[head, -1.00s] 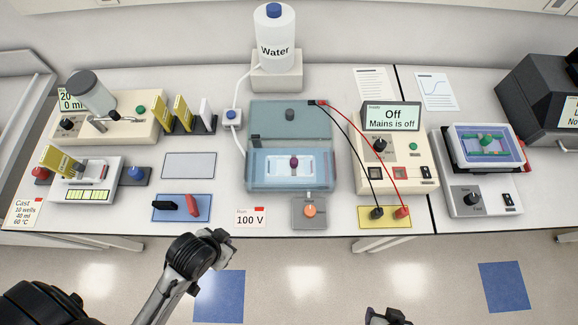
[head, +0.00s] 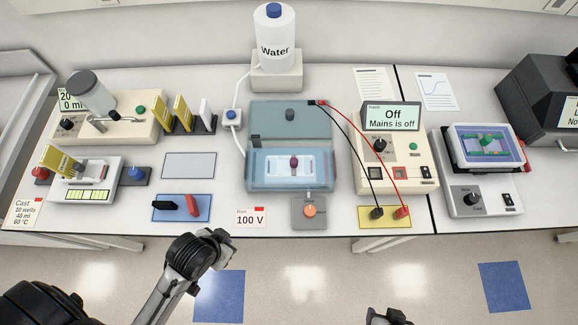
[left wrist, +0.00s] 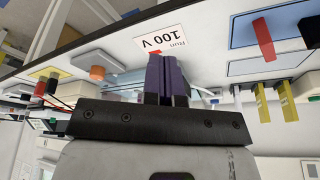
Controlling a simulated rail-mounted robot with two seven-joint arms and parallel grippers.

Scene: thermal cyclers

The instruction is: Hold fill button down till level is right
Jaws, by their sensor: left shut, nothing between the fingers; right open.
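A small white box with a blue button (head: 232,115) stands left of the water bottle (head: 275,42), with a tube running through it. The clear blue gel tank (head: 291,186) is in the middle of the bench, its lid tipped back, a white tray inside; I cannot read its liquid level. My left gripper (head: 226,240) is shut and empty, in front of the bench edge, well away from the button. Its dark fingers (left wrist: 167,80) show in the left wrist view near the 100 V card (left wrist: 167,40). My right gripper (head: 388,316) is open at the bottom edge, mostly cut off.
The power supply (head: 396,178) reads "Off, Mains is off"; its red and black leads loop in front. An orange knob unit (head: 309,212) and blue mat (head: 182,208) line the front edge. Comb racks (head: 196,128) stand left of the button. Open floor lies in front.

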